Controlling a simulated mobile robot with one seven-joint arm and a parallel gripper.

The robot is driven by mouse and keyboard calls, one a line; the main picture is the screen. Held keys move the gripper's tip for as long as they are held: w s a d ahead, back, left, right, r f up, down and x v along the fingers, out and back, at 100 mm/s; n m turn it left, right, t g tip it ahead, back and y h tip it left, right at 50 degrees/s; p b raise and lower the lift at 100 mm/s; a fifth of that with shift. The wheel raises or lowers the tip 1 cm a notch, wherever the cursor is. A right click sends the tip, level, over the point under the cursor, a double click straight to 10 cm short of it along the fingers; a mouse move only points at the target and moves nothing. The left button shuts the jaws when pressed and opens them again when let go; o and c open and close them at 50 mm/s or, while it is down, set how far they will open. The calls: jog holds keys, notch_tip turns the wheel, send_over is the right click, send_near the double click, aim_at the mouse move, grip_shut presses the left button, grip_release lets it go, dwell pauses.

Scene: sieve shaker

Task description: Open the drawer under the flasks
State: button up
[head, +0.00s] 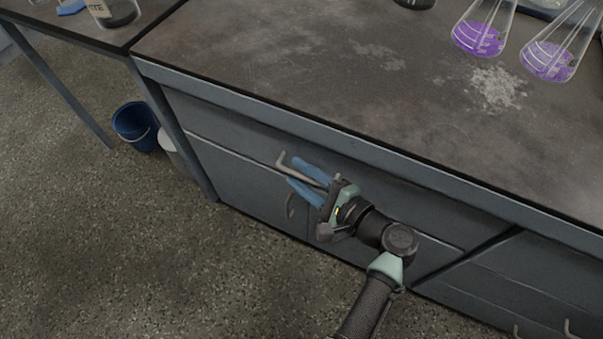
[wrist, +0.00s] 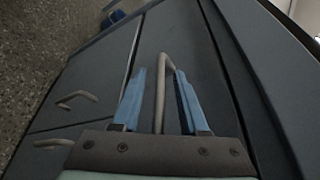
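The drawer (head: 235,130) is a wide grey front just under the worktop edge, and it looks shut. Its bent metal bar handle (head: 283,161) passes between the blue fingers of my gripper (head: 292,171). In the wrist view the handle (wrist: 163,62) lies lengthwise between the fingertips of my gripper (wrist: 160,71), with a gap on each side. The gripper is open around the handle, not closed on it. Two conical flasks with purple liquid, a left one (head: 480,38) and a right one (head: 548,60), stand on the worktop at upper right.
Cabinet doors lie below the drawer; two door handles show in the wrist view, an upper one (wrist: 77,98) and a lower one (wrist: 54,143). A blue bucket (head: 134,124) stands on the floor at left. The speckled floor (head: 110,240) before the cabinet is clear.

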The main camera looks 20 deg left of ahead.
grip_shut()
dwell(1.3)
